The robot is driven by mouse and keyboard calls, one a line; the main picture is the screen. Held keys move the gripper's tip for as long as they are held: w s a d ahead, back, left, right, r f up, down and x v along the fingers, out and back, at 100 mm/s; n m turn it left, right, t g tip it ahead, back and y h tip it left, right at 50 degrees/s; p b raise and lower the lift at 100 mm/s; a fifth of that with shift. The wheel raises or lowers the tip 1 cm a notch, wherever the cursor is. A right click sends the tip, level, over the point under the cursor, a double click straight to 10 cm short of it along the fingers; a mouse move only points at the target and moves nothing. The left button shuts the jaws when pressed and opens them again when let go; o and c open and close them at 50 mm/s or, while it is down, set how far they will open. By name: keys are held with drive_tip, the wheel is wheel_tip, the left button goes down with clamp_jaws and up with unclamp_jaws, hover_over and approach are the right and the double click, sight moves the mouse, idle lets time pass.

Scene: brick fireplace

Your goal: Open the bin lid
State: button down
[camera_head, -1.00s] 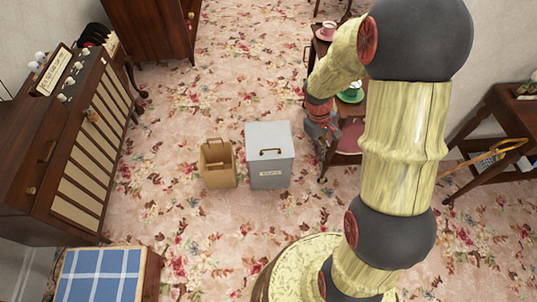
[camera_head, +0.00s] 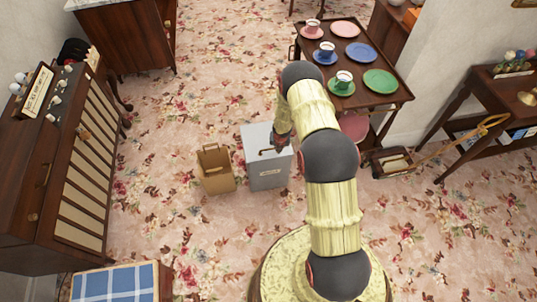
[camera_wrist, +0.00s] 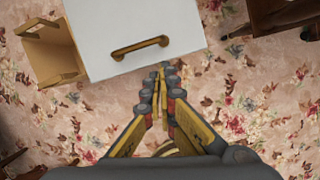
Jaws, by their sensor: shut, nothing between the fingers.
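The bin (camera_head: 268,172) is a pale grey box with a label on its front, standing on the carpet. Its flat lid (camera_head: 256,133) is shut and has a brass handle (camera_head: 266,151) on top. In the wrist view the lid (camera_wrist: 105,25) and its handle (camera_wrist: 140,47) show just ahead of my fingers. My gripper (camera_wrist: 160,70) is shut and empty, with its tips near the lid's edge, apart from the handle in that picture. In the head view my gripper (camera_head: 277,143) is at the lid's right side and hides part of it.
An open tan box (camera_head: 217,178) stands left of the bin. A cart (camera_head: 345,75) with cups and plates is behind on the right. A wooden radio cabinet (camera_head: 65,150) is at left, a checked stool (camera_head: 120,282) at front left. Carpet between is clear.

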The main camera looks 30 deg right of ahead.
sight(274, 155)
drive_tip(key=shift+w+d+f+n+b, duration=0.1)
drive_tip(key=shift+w+f+n+b, duration=0.4)
drive_tip(key=shift+f, duration=1.1)
drive_tip(key=shift+w+a+f+n+b, duration=0.1)
drive_tip(key=shift+w+f+n+b, duration=0.3)
drive_tip(key=shift+f, duration=1.15)
drive_tip(key=shift+w+d+f+n+b, duration=0.15)
drive_tip(key=shift+w+f+n, duration=0.55)
drive_tip(key=shift+f, duration=0.9)
drive_tip(key=shift+w, duration=0.15)
drive_tip(key=shift+r, duration=0.2)
